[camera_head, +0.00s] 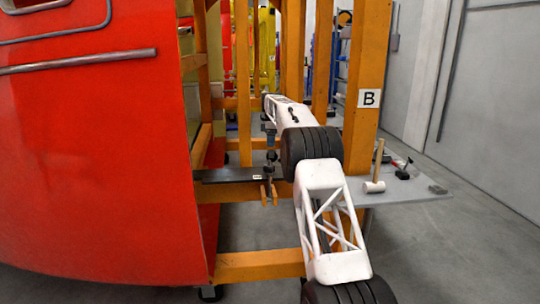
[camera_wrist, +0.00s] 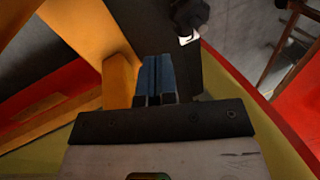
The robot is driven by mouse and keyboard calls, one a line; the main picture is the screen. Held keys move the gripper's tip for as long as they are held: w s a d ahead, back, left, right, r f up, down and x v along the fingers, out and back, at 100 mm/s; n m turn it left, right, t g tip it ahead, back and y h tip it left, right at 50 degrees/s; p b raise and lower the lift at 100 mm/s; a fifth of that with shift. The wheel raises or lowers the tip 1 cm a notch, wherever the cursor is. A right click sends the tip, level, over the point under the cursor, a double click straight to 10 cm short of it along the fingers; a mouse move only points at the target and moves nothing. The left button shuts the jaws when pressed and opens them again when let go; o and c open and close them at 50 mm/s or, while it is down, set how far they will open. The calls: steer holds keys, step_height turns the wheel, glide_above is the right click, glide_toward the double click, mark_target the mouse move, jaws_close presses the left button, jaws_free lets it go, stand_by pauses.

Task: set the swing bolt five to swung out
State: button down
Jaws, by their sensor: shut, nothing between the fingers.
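A dark clamp fitting (camera_head: 269,170), which looks like a swing bolt, stands on a dark plate (camera_head: 225,175) on the orange frame, with two orange prongs below it. Its number is not readable, and I cannot tell its setting. In the wrist view a dark knobbed part (camera_wrist: 188,14) with a small white patch lies beyond my fingers, to the right. My gripper (camera_wrist: 155,60) has blue-grey fingers that are together and empty. It points toward the dark plate, apart from the knobbed part. In the head view my gripper (camera_head: 270,139) is small, just above the fitting.
The red nosecone (camera_head: 90,150) fills the left. Orange posts (camera_head: 365,70), one marked B, and an orange lower beam (camera_head: 260,265) surround the work area. A grey shelf (camera_head: 415,190) at right holds a mallet (camera_head: 374,186) and small tools. Grey floor is open at the right.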

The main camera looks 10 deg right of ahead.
steer(key=shift+s+a+f, duration=0.25)
steer(key=shift+s+f, duration=0.7)
steer(key=shift+s, duration=0.25)
steer(key=shift+s+a+f, duration=0.2)
steer(key=shift+s+f, duration=0.7)
steer(key=shift+s, duration=0.3)
steer(key=shift+s+r, duration=0.1)
steer(key=shift+s, duration=0.15)
